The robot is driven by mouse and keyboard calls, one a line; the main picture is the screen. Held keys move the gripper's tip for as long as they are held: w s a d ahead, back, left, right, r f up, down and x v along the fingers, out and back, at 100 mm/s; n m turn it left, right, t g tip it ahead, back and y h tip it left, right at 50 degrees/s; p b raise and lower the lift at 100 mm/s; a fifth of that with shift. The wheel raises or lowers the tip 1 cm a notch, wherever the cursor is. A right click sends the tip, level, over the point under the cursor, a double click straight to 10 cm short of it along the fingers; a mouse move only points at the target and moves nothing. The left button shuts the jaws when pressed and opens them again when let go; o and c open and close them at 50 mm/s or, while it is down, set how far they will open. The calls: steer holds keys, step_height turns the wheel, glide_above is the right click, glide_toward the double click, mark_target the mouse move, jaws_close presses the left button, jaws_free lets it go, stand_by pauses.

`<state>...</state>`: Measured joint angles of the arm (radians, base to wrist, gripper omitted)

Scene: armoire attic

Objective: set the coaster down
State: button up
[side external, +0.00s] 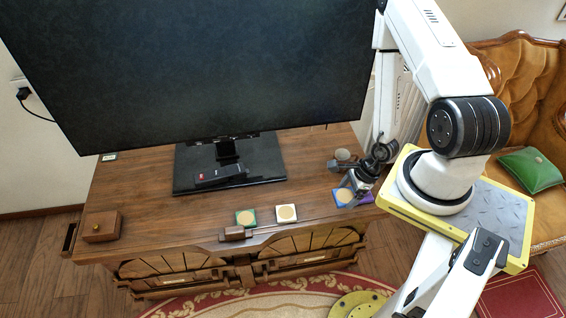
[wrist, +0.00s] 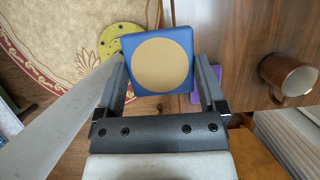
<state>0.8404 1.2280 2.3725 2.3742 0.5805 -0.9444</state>
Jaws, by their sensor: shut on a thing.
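A blue square coaster with a tan round centre (wrist: 159,63) is between the two fingers of my gripper (wrist: 162,75) in the wrist view. The fingers are shut on its opposite sides. In the side view the blue coaster (side external: 344,197) shows at the right front edge of the wooden cabinet top (side external: 150,190), with my gripper (side external: 354,186) over it. Whether it touches the wood or hangs just above it, I cannot tell. A purple flat piece (side external: 367,198) shows beside it, partly hidden; it also peeks out in the wrist view (wrist: 194,97).
A green coaster (side external: 245,217) and a white coaster (side external: 286,213) lie along the front edge. A brown mug (wrist: 297,79) stands close behind my gripper. A monitor on a black base (side external: 265,165) holds a remote (side external: 220,175). A wooden box (side external: 102,226) sits at left.

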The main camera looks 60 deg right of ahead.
steer(key=shift+s+r, duration=0.15)
steer(key=shift+s, duration=0.45)
steer(key=shift+s+r, duration=0.15)
steer(key=shift+s, duration=0.45)
steer(key=shift+d, duration=0.1)
steer(key=w+d+f, duration=0.3)
steer(key=w+f, duration=0.1)
steer(key=w, duration=0.5)
glide_above(315, 196)
steer(key=s, duration=0.2)
steer(key=f, duration=0.4)
steer(key=shift+d+f, duration=0.2)
steer(key=shift+f, duration=0.05)
steer(key=shift+w+d+f, duration=0.15)
steer(key=shift+w+f, duration=0.15)
steer(key=shift+f, duration=0.15)
steer(key=shift+w+d+f, duration=0.1)
steer(key=shift+w+f, duration=0.2)
steer(key=shift+f, duration=1.5)
steer(key=shift+f, duration=0.1)
